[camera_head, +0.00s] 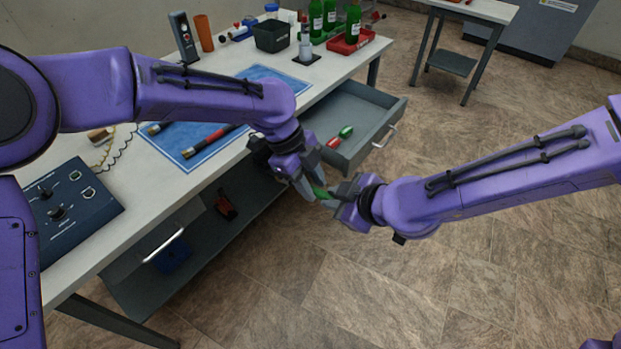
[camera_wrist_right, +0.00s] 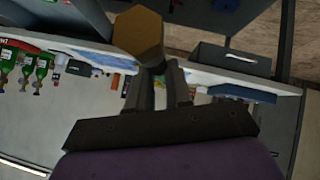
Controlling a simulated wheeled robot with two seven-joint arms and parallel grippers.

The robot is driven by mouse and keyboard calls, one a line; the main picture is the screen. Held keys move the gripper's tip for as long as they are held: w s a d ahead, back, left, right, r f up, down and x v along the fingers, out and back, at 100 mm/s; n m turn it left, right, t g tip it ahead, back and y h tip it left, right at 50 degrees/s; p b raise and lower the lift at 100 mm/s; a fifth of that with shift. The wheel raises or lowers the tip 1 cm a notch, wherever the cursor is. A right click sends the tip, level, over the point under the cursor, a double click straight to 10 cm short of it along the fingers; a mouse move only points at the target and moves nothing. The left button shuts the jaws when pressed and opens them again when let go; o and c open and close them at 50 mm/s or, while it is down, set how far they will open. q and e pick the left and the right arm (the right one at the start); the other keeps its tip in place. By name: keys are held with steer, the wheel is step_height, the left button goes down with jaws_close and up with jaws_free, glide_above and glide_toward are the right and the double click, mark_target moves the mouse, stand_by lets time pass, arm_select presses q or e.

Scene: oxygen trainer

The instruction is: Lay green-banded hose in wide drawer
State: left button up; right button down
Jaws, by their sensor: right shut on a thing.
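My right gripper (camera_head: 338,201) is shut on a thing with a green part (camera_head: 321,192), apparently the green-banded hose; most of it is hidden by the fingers. In the right wrist view a gold-brown hexagonal end (camera_wrist_right: 138,34) stands above the right fingertips (camera_wrist_right: 160,82). My left gripper (camera_head: 308,184) is right beside the right one, its fingers close to the green part; whether it grips is unclear. Both are in front of the bench, near the open grey drawer (camera_head: 384,102). A small red-and-green object (camera_head: 341,137) lies inside the drawer.
The bench has a blue mat (camera_head: 262,74) with dark, banded rods (camera_head: 208,141), a control box (camera_head: 70,207), a black bin (camera_head: 272,36) and green bottles (camera_head: 315,18). A lower shelf (camera_head: 135,290) runs beneath. Most of the drawer floor is bare.

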arm_select(q)
jaws_close()
arm_select(e)
steer(key=shift+s+a, duration=0.1)
steer(key=c, duration=0.9)
jaws_free()
steer(key=shift+c, duration=0.2)
